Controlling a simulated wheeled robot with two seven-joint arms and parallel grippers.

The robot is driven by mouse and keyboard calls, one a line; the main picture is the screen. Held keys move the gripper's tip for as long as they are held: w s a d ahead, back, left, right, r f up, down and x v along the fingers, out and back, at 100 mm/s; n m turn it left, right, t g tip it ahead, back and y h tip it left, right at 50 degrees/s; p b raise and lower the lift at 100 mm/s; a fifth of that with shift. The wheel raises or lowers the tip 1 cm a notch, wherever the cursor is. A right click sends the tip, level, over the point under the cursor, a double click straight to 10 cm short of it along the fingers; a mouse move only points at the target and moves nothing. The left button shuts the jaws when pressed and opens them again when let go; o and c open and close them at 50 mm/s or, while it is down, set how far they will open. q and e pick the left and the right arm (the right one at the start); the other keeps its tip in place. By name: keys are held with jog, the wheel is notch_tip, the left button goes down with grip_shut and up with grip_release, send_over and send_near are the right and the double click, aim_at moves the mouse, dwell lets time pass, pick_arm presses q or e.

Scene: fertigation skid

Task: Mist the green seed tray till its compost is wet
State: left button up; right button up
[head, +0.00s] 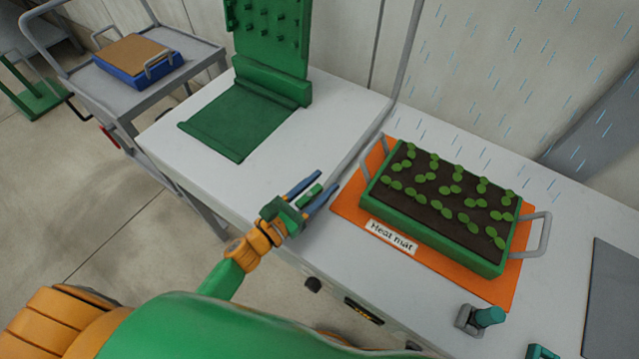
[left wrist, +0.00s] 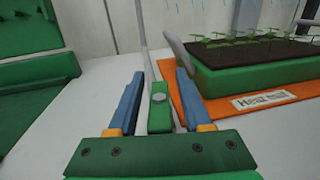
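The green seed tray (head: 430,231) holds dark brown compost (head: 428,203) with several rows of seedlings. It sits on the orange heat mat (head: 352,204) and has grey handles at both ends. It also shows in the left wrist view (left wrist: 250,83). Blue mist streaks (head: 480,118) show above and behind the tray. My left gripper (head: 318,193) is left of the mat, over the white worktop. Its blue fingers stand apart on either side of a small green block with a grey round button (left wrist: 160,98), with gaps on both sides. My right gripper is out of view.
A green pegboard stand (head: 240,118) is on the worktop at the back left. A grey cart (head: 180,84) with a blue-sided tray (head: 130,75) stands further left. A grey pipe (head: 408,50) rises behind the mat. A teal knob (head: 489,316) sits at the front right.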

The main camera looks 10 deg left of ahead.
aim_at(313, 199)
pick_arm(q)
jog(key=shift+s, duration=0.1)
grip_shut()
jog(key=shift+m+g+h, duration=0.3)
jog(key=shift+h, duration=0.1)
jog(key=m+h+b, duration=0.1)
jog(key=m+g+h, duration=0.1)
jog(key=g+h+b, duration=0.1)
jog(key=shift+s+d+f+m+b, duration=0.2)
jog(key=shift+f+m+b, duration=0.1)
jog(key=shift+m, duration=0.1)
jog(key=s+m+g+h+b, duration=0.1)
jog(key=m+g+b, duration=0.3)
jog(key=g+b, duration=0.1)
jog(key=s+m+g+h+b, duration=0.1)
jog(key=m+g+h+b, duration=0.1)
jog(key=g+b, duration=0.4)
jog(key=d+m+g+h+b, duration=0.1)
jog(key=m+g+b, duration=0.4)
jog(key=g+b, duration=0.1)
jog(key=shift+s+f+m+g+h, duration=0.1)
jog(key=shift+s+m+g+h, duration=0.2)
jog(key=shift+s+h, duration=0.1)
jog(key=shift+s+a+r+m+g+y+b, duration=0.1)
jog(key=shift+r+m+g+y+b, duration=0.05)
jog(key=shift+m+g+b, duration=0.3)
jog(key=shift+s+r+m+g+y+b, duration=0.15)
jog(key=shift+m+g+b, duration=0.1)
jog(key=shift+g+b, duration=0.3)
